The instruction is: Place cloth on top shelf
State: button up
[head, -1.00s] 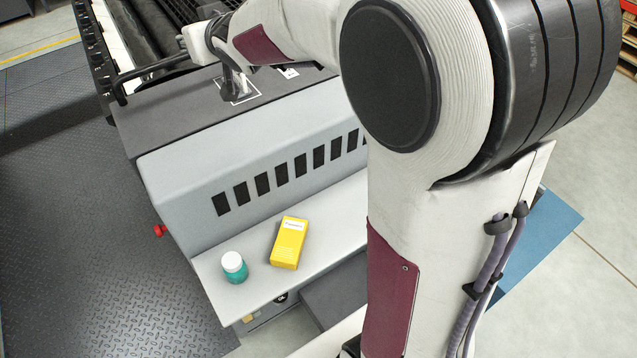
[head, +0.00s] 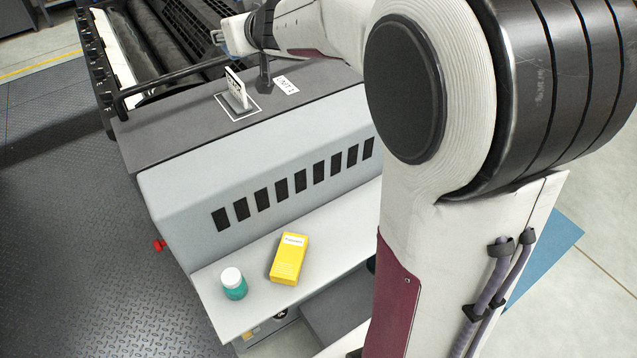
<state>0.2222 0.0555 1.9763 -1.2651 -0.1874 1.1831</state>
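I cannot make out a cloth in the head view. My gripper (head: 262,72) is at the top, above the dark grey top of the machine (head: 170,130). It is seen from behind and small, so its opening and any held thing cannot be made out. No shelf can be clearly identified as the top one.
A yellow box (head: 289,258) and a teal bottle with a white cap (head: 233,283) are on the pale front ledge (head: 262,304). A label (head: 286,85) is on the machine top. Dark rollers (head: 150,50) and a bar (head: 180,76) are behind. My arm hides the right side.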

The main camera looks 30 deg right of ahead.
jog(key=s+d+r, duration=0.1)
jog(key=s+d, duration=0.3)
jog(key=d, duration=0.4)
jog(key=s+d+r, duration=0.1)
jog(key=s+d, duration=0.3)
jog(key=d, duration=0.4)
jog(key=s+d+f, duration=0.3)
jog(key=s+d, duration=0.1)
jog(key=s, duration=0.4)
jog(key=s+d+f, duration=0.3)
jog(key=s, duration=0.5)
notch_tip(320, 180, down, 27)
jog(key=shift+s, duration=0.25)
jog(key=shift+f, duration=2.8)
jog(key=shift+f, duration=0.1)
